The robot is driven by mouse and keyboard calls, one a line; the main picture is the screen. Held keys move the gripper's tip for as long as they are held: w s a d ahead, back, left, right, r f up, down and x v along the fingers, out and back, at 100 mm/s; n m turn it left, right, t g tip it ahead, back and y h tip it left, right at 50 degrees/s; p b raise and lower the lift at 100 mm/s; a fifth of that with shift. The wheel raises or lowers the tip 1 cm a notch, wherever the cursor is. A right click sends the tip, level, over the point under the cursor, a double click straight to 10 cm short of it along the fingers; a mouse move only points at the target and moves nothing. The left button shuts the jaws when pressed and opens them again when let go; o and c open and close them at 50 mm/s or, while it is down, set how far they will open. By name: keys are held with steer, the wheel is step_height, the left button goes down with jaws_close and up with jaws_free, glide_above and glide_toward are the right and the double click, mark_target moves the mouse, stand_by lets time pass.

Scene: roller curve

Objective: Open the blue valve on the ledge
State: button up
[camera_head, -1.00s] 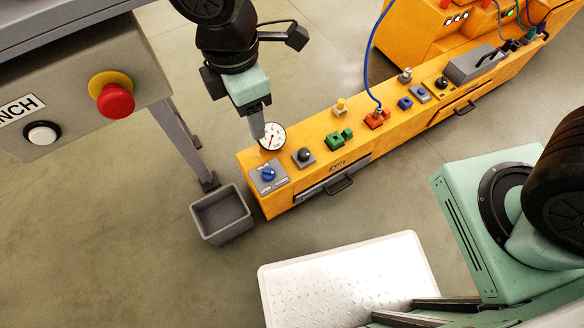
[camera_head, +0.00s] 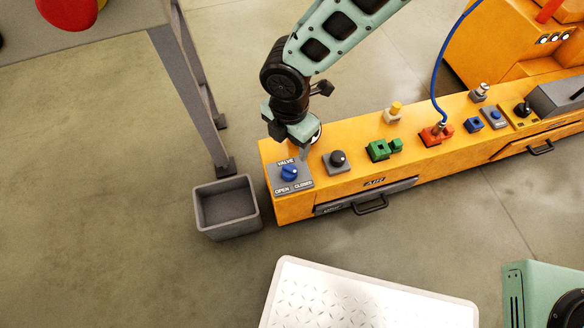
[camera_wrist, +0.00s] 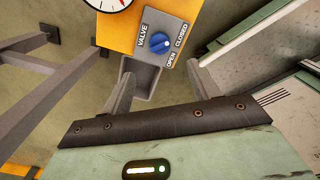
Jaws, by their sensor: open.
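The blue valve (camera_head: 289,172) is a round knob on a grey plate marked VALVE, OPEN and CLOSED, at the left end of the orange ledge (camera_head: 350,190). It also shows in the wrist view (camera_wrist: 160,43), top centre. Its exact setting is too small to tell for sure. My gripper (camera_head: 304,154) is above and just behind the valve, apart from it. In the wrist view my gripper (camera_wrist: 160,88) has its two fingers spread with nothing between them, and the valve shows beyond the fingertips.
A black knob (camera_head: 337,158), green block (camera_head: 379,150) and red fitting (camera_head: 435,135) with a blue hose stand along the ledge. A white gauge (camera_head: 317,133) is partly hidden behind my gripper. A grey bin (camera_head: 226,233) stands on the floor left of the ledge.

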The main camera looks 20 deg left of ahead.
mark_target(290, 169)
step_height(290, 169, down, 12)
steer(key=b, duration=0.4)
steer(key=shift+f, duration=0.15)
steer(key=c, duration=1)
